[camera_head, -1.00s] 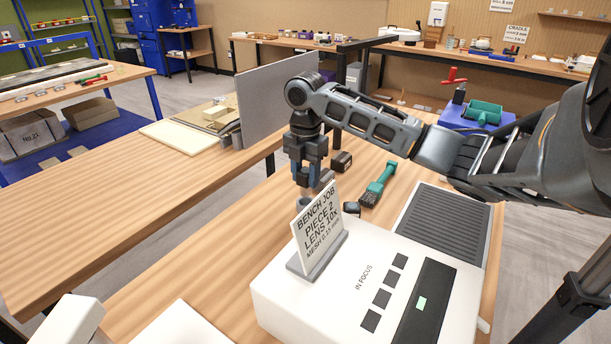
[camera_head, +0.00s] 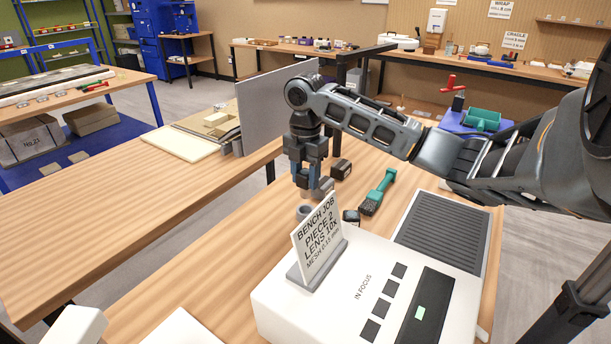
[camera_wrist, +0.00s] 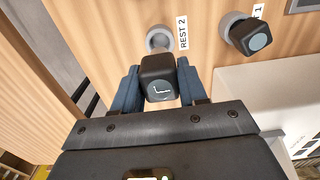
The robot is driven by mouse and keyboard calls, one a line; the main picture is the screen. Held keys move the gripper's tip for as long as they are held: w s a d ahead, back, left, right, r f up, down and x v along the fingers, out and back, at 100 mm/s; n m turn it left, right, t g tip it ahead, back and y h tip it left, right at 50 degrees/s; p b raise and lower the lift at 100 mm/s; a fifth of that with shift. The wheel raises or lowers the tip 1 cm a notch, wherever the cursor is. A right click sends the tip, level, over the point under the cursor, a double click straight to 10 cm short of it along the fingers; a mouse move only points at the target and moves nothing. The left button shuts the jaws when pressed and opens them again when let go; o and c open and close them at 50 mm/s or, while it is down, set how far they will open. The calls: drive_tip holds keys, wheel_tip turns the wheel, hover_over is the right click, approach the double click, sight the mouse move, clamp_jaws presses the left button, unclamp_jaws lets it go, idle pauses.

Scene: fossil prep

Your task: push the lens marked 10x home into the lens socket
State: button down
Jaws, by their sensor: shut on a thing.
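My gripper (camera_wrist: 158,88) has its blue fingers shut on a black, square-bodied lens (camera_wrist: 158,68) with a grey end face. A pale mark shows on that face, but I cannot read it as 10x. In the head view my gripper (camera_head: 312,188) hangs over the bench behind the job sign, and the lens is hard to make out there. A grey ring (camera_wrist: 159,38) beside the REST 2 label lies just beyond the held lens; whether they touch is unclear. I cannot pick out the lens socket in either view.
A second black lens (camera_wrist: 248,36) sits at REST 1. The job sign (camera_head: 318,240) stands on a white machine (camera_head: 300,310) in front of my gripper. A green-handled brush (camera_head: 378,190) and a small black box (camera_head: 341,169) lie nearby. A grey panel (camera_head: 272,108) stands behind, left.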

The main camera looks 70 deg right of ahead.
sight(305, 172)
drive_tip(key=shift+r, duration=2.5)
drive_tip(key=shift+a, duration=0.1)
